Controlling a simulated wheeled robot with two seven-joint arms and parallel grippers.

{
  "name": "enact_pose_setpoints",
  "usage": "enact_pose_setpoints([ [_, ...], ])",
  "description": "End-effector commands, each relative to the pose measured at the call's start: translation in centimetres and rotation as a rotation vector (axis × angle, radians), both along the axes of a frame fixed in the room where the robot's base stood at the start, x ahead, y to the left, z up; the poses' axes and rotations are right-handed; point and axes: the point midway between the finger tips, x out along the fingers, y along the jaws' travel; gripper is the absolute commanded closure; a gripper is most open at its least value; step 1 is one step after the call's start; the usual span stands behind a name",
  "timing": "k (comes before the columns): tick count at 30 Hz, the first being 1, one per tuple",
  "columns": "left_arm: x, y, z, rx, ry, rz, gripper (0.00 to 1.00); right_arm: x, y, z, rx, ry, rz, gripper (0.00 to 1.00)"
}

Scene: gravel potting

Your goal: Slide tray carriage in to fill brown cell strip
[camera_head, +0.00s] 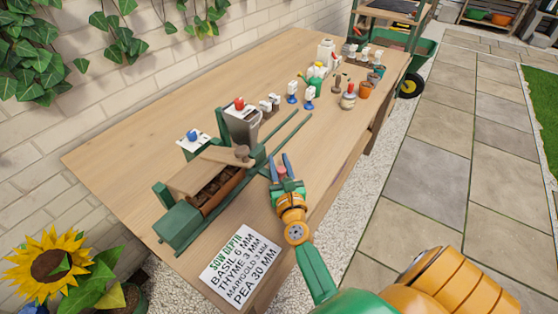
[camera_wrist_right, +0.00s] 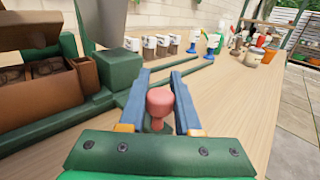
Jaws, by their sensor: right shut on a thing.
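My right gripper (camera_head: 278,166) is over the wooden bench, at the near side of the green rails. Its two blue fingers are shut on a pink knob (camera_wrist_right: 160,101), which shows between them in the right wrist view. The brown cell strip (camera_head: 228,187) sits in the green tray carriage (camera_head: 186,232), left of the gripper. Its cells show dark in the wrist view. A wooden board (camera_head: 203,172) with a round knob partly covers it in the head view. My left gripper is out of view.
A grey hopper (camera_head: 241,126) with a red knob stands behind the carriage. Green rails (camera_head: 290,133) run toward the back right. Small labelled holders, bottles and pots stand at the far end. A sow depth card (camera_head: 238,265) lies at the front edge.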

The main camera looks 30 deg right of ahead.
Motion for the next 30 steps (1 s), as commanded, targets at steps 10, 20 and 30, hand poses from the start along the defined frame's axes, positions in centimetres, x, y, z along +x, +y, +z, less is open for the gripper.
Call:
enact_pose_setpoints([
  [10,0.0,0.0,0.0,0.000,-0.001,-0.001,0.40,0.0,0.1,0.0,0.002,-0.001,0.001,1.00],
  [20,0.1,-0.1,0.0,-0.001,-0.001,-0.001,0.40,0.0,0.1,0.0,0.002,-0.001,0.000,0.39],
  [30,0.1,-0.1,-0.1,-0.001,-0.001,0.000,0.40,-3.4,1.5,-0.3,0.002,0.003,0.002,0.39],
])
